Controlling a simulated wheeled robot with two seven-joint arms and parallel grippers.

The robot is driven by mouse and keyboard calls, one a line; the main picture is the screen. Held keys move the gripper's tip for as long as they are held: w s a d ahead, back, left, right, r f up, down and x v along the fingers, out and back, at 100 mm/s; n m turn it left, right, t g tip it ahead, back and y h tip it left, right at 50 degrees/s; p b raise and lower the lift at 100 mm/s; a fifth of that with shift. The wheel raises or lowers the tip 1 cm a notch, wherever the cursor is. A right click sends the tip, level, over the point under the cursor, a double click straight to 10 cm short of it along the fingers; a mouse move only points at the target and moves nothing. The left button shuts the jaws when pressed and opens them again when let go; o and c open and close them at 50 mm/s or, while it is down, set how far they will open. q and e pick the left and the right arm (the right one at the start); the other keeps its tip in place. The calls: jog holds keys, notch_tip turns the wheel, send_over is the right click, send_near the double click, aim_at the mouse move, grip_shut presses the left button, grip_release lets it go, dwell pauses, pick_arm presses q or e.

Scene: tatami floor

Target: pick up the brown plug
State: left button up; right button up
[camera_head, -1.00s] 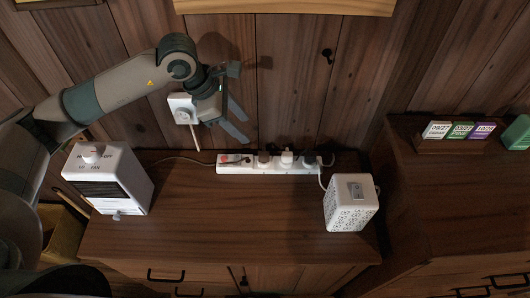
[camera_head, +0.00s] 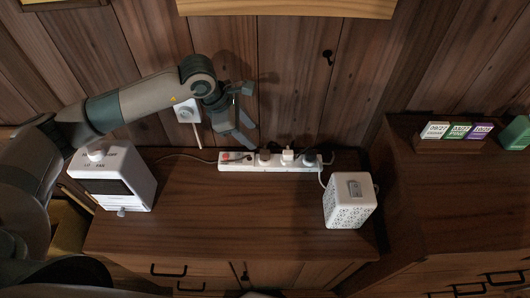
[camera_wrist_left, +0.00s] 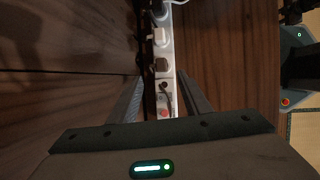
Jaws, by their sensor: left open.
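The brown plug (camera_head: 265,155) sits in the white power strip (camera_head: 292,166), which lies along the back of the wooden cabinet by the wall. The plug also shows in the left wrist view (camera_wrist_left: 162,66), just beyond the fingertips and between their lines. My left gripper (camera_head: 246,130) is open and empty, above and slightly left of the plug, apart from it. In the left wrist view its two fingers (camera_wrist_left: 161,84) stand on either side of the strip. My right gripper is not in view.
A white plug (camera_head: 287,154) and a dark plug (camera_head: 310,158) stand right of the brown one. A white box with a knob (camera_head: 115,180) is at left, a white patterned box (camera_head: 349,202) at right. A wall socket (camera_head: 186,112) is behind my left arm. The cabinet's middle is clear.

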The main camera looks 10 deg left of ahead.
pick_arm(q)
jog(key=p, duration=0.2)
send_near(264, 153)
jog(key=d+f, duration=0.1)
jog(key=f, duration=0.1)
jog(key=shift+w+d+f, duration=0.35)
jog(key=shift+w+f, duration=0.05)
jog(key=shift+w, duration=0.15)
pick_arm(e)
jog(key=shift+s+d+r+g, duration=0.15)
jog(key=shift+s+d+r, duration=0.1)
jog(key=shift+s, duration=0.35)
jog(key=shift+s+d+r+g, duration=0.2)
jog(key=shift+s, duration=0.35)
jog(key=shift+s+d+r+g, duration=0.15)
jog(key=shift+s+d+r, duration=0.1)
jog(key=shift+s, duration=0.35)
pick_arm(q)
jog(key=shift+f, duration=0.1)
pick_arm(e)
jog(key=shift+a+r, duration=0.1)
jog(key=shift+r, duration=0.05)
